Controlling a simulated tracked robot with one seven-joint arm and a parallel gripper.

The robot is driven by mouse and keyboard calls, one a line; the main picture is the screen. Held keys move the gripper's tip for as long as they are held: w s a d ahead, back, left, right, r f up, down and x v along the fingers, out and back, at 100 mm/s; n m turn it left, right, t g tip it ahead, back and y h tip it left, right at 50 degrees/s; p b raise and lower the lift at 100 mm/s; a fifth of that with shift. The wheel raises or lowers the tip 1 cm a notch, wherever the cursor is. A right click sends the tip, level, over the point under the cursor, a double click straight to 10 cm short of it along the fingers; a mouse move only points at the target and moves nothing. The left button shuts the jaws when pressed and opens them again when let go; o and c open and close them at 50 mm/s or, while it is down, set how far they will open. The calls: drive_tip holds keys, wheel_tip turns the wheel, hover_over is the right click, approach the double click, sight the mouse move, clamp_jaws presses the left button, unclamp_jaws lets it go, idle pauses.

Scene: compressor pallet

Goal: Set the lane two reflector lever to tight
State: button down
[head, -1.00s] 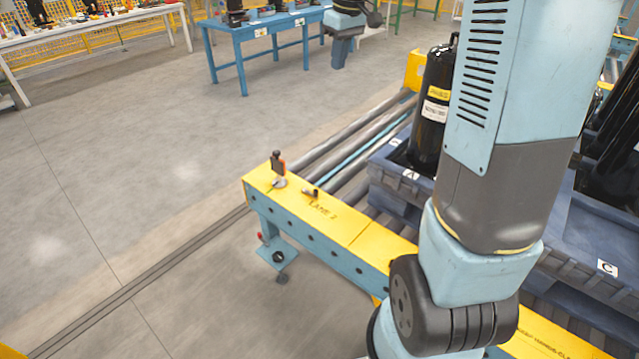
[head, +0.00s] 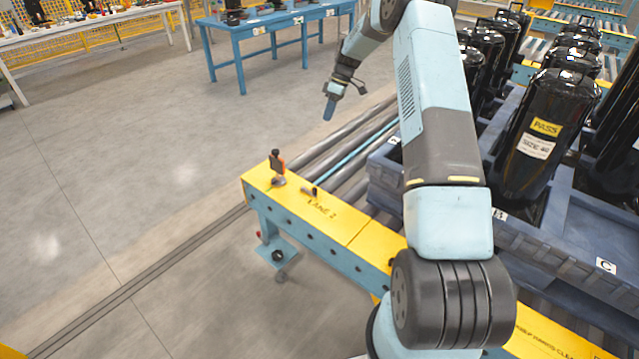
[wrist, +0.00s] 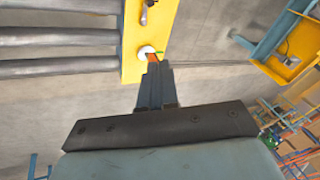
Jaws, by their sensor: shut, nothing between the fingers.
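The yellow end rail (head: 352,232) is marked LANE 2. A small orange and black reflector (head: 277,163) stands upright near its left end on a pale round base. A small dark lever (head: 311,191) lies on the rail just right of the reflector, beside the lettering; I cannot read its setting. My gripper (head: 327,114) is shut and empty, pointing down, above and beyond the rail. In the wrist view my shut fingers (wrist: 154,70) overlap the reflector's orange edge (wrist: 152,57) and pale base (wrist: 145,51); contact cannot be told. A dark fitting (wrist: 146,8) shows at the top.
Grey rollers (head: 350,140) run back from the rail. Blue crates (head: 540,235) with black compressors (head: 545,140) stand on the right, near my arm. A blue table (head: 270,25) is at the back. The floor on the left is clear.

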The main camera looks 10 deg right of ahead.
drive_tip(key=w+d+f+n+y, duration=0.1)
drive_tip(key=f, duration=0.9)
drive_tip(key=w+d+f+n+g+y, duration=0.1)
drive_tip(key=d+f, duration=0.1)
drive_tip(key=f, duration=0.9)
drive_tip(key=shift+w+y, duration=0.3)
drive_tip(key=shift+f, duration=0.15)
approach(309, 190)
wheel_tip(309, 190, down, 3)
drive_tip(key=s, duration=0.1)
drive_tip(key=shift+s+a+r, duration=0.2)
drive_tip(key=shift+s+a, duration=0.05)
drive_tip(key=shift+s, duration=0.3)
drive_tip(key=shift+s+a+r, duration=0.15)
drive_tip(key=shift+s+a, duration=0.1)
drive_tip(key=shift+s, duration=0.25)
drive_tip(key=shift+s+a, duration=0.25)
drive_tip(key=shift+s, duration=0.3)
drive_tip(key=shift+s+a, duration=0.15)
drive_tip(key=shift+s, duration=0.1)
